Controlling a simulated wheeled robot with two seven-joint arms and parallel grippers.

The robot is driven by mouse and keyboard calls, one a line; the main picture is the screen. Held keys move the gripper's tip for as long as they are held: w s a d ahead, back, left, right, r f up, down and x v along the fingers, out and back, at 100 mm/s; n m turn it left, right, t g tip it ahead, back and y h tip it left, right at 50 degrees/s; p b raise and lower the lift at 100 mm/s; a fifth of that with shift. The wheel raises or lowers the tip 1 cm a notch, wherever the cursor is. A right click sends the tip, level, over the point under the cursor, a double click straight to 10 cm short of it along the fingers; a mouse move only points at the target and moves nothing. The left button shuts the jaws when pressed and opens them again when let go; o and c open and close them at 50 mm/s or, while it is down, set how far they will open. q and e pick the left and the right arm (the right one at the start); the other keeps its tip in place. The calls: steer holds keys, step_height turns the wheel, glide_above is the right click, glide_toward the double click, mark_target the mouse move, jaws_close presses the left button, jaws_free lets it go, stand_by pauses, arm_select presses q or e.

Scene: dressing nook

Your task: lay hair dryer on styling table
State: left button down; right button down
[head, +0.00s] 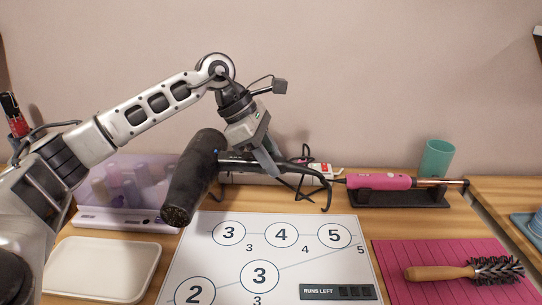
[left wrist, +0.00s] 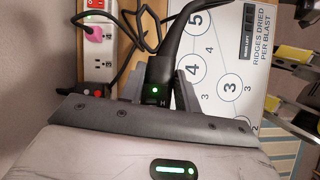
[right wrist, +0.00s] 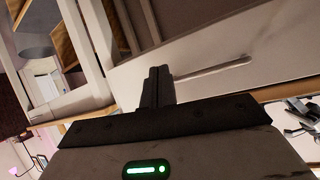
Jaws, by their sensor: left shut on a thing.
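The black hair dryer (head: 192,180) hangs in my left gripper (head: 268,160), its barrel tilted downward, above the back left of the wooden styling table (head: 425,221). The fingers are shut on its handle, which also shows between them in the left wrist view (left wrist: 158,75). A dark cord runs from the handle's end. The barrel appears apart from the table and overlaps the numbered white sheet's left edge in the picture. My right gripper (right wrist: 158,85) is outside the head view; its fingers are together with nothing seen between them.
The numbered white sheet (head: 330,265) covers the table's middle. A pink mat (head: 390,260) with a round brush (head: 450,272) is at right. Behind are a pink styling iron (head: 378,181) on its stand and a green cup (head: 437,158). A cream tray (head: 103,268) and bottle organizer (head: 105,217) are at left.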

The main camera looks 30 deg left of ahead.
arm_select(q)
steer(key=c, duration=1)
jaws_free()
arm_select(e)
steer(key=shift+s+f, duration=0.1)
steer(key=shift+s, duration=0.05)
arm_select(q)
steer(key=shift+r+p, duration=0.3)
steer(key=shift+r, duration=0.05)
steer(key=p+v, duration=0.1)
steer(key=v, duration=1.1)
steer(key=shift+r, duration=0.25)
arm_select(e)
steer(key=shift+w+r, duration=0.2)
steer(key=shift+r, duration=0.35)
